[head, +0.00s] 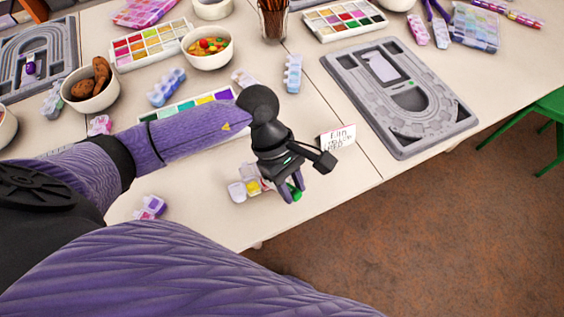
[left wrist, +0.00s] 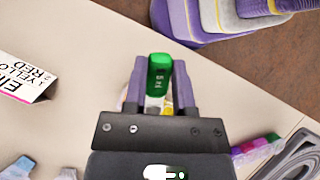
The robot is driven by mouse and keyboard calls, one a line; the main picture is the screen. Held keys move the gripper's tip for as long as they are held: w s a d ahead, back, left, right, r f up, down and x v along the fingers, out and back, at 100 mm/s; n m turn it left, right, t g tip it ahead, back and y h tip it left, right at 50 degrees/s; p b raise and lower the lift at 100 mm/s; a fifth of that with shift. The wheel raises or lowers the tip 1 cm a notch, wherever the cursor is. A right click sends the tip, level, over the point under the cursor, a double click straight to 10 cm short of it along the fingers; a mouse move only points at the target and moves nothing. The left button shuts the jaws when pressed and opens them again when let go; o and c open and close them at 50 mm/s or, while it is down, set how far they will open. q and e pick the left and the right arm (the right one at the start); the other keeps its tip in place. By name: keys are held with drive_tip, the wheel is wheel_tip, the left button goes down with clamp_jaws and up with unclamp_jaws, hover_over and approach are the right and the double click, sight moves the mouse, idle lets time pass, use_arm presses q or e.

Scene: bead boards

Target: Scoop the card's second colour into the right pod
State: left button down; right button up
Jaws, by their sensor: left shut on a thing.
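My left gripper (head: 291,189) is shut on a small green piece with pale lettering, likely the scoop; the green piece (left wrist: 159,72) shows between the fingers in the left wrist view. A whitish pod tray (head: 236,192) lies beside and partly behind the gripper in the head view; a yellow fill shows in it, and its right part is hidden. In the left wrist view, pale and yellow patches show just below the green piece. The white name card (head: 338,137) stands right of the gripper; the card (left wrist: 23,76) appears to read yellow, then red. My right gripper is out of view.
A grey bead board (head: 443,118) lies to the right. A paint-like palette (head: 190,108) lies partly behind my left arm. Bowls, including one of coloured sweets (head: 207,47), stand farther back. The table's front edge is close below the gripper.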

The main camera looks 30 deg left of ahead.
use_arm(q)
drive_tip(key=d+y, duration=0.1)
drive_tip(key=d+f+y+p, duration=0.1)
drive_tip(key=shift+s+f+t+y, duration=0.1)
drive_tip(key=shift+s+t+y, duration=0.2)
drive_tip(key=shift+t, duration=0.1)
drive_tip(key=p, duration=0.1)
drive_tip(key=r+y+p, duration=0.1)
drive_tip(key=d+r+y+p, duration=0.1)
drive_tip(key=shift+s+r+t+p, duration=0.25)
drive_tip(key=shift+s+t+p, duration=0.1)
drive_tip(key=shift+t, duration=0.05)
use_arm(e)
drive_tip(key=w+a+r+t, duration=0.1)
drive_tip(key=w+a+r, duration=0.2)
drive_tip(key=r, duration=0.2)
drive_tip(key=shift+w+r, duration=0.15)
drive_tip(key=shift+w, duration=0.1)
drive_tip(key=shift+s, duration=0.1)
use_arm(q)
drive_tip(key=shift+w, duration=0.1)
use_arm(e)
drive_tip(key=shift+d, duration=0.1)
